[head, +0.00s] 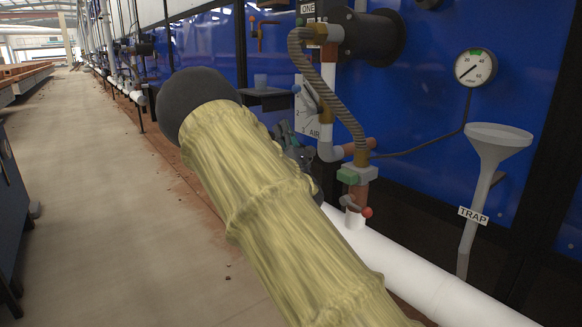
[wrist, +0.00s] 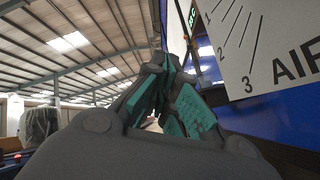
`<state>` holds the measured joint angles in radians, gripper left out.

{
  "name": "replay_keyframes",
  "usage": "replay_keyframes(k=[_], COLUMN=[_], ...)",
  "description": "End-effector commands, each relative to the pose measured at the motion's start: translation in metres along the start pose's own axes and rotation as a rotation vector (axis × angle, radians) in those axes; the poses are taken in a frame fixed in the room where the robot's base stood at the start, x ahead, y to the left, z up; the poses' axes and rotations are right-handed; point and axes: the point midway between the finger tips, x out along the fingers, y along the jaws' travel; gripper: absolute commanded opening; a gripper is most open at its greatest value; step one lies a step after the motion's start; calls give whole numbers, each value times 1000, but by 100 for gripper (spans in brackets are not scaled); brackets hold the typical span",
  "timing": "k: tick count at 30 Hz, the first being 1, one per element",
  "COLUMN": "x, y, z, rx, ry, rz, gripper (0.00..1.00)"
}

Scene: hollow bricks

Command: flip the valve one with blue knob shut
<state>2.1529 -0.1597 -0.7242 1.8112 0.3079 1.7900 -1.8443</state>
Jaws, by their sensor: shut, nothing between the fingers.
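The blue knob (head: 296,89) shows in the head view at the left edge of the white AIR plate (head: 306,118), on the end of a thin lever that runs across the plate. My gripper (head: 284,131) is just below and left of it, partly hidden behind my sleeved arm. In the wrist view my gripper (wrist: 172,62) has its teal-padded fingers drawn together, with nothing held. The AIR plate (wrist: 262,45) fills the upper right there. The blue knob does not show in the wrist view. I cannot tell whether the fingers touch the lever.
A ribbed hose (head: 330,85) and pipework stand right of the plate. A red knob (head: 367,212) sits lower, by the white pipe (head: 430,275). A ONE sign (head: 308,9), a gauge (head: 475,67) and a grey funnel (head: 497,140) are on the blue wall. The aisle floor (head: 90,180) is clear.

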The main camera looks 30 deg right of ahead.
Motion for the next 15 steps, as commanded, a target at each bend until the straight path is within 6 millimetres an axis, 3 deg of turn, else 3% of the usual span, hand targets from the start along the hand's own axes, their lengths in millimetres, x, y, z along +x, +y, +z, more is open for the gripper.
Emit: replay_keyframes(k=[15], x=[-92], y=[-9], z=[-21], rx=[0], ry=[3], rz=[-1], gripper=[0])
